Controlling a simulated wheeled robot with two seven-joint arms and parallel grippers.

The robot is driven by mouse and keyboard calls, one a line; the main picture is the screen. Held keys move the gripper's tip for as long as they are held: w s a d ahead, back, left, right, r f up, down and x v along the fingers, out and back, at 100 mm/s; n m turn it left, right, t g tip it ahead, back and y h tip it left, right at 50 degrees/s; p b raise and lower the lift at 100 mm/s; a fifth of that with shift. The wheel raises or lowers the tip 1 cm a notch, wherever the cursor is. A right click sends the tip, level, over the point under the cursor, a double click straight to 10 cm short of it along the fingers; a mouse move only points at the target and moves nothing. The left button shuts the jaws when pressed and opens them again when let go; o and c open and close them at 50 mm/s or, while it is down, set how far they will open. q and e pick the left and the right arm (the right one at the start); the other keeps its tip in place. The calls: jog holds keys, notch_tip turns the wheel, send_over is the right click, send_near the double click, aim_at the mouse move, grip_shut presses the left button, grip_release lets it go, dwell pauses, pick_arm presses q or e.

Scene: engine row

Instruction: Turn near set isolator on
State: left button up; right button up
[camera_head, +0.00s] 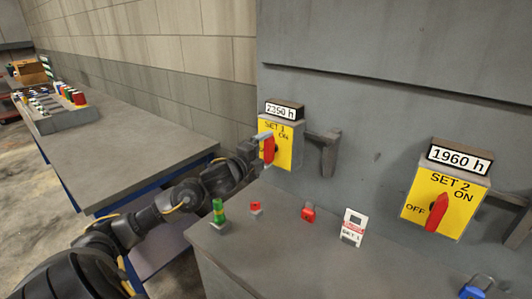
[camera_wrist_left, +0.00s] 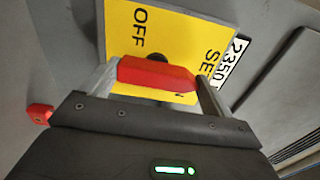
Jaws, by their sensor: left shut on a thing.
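The SET 1 isolator is a yellow plate (camera_head: 289,155) on a grey box on the wall, with a red handle (camera_head: 269,150). My left gripper (camera_head: 262,146) is at that handle. In the left wrist view, its two fingers close on either end of the red handle (camera_wrist_left: 155,75). The handle's pointed end is towards the SET lettering, so it stands roughly upright on the plate. OFF shows clear of the gripper; ON is mostly hidden in the wrist view. The SET 2 isolator (camera_head: 452,188) is at the right, its red handle (camera_head: 437,212) roughly upright. My right gripper is out of view.
A grey bracket (camera_head: 323,150) juts out right of SET 1. On the ledge below lie a green piece (camera_head: 218,211), red pieces (camera_head: 308,212), a white tag (camera_head: 353,226) and a blue padlock-like piece (camera_head: 476,287). A grey bench (camera_head: 130,135) stands at the left.

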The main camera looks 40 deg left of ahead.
pick_arm(q)
jog(key=o, duration=0.8)
jog(key=shift+s, duration=0.15)
jog(key=shift+s+f, duration=0.1)
jog(key=shift+s, duration=0.2)
jog(key=shift+s+d+b, duration=0.1)
jog(key=shift+s+b, duration=1.2)
jog(key=shift+s, duration=3.7)
jog(key=shift+d, duration=0.1)
